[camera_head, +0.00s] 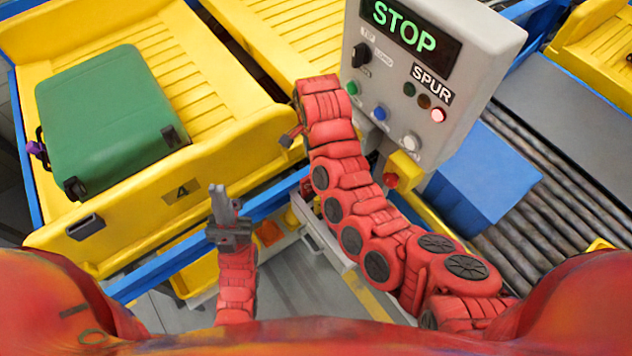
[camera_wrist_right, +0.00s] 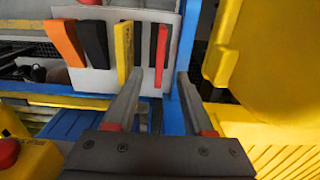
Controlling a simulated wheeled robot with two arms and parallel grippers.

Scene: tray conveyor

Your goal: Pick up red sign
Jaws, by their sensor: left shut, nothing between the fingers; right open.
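A narrow red sign (camera_wrist_right: 162,47) stands on edge in a pale holder (camera_wrist_right: 88,80) in the right wrist view. Orange, black and yellow signs are beside it in the same row. My right gripper (camera_wrist_right: 159,77) is open, with its fingers pointing at the holder. The red sign is ahead of the gap between the fingers, and nothing is gripped. In the head view my right gripper is mostly hidden behind its own wrist. My left gripper (camera_head: 222,195) is shut and empty, pointing up in front of the yellow tray. I cannot clearly make out the red sign in the head view.
A yellow tray (camera_head: 218,148) marked A holds a green suitcase (camera_head: 106,123). A grey control box (camera_head: 480,45) reads STOP and SPUR. Below it is a red button (camera_head: 389,180) on a yellow housing.

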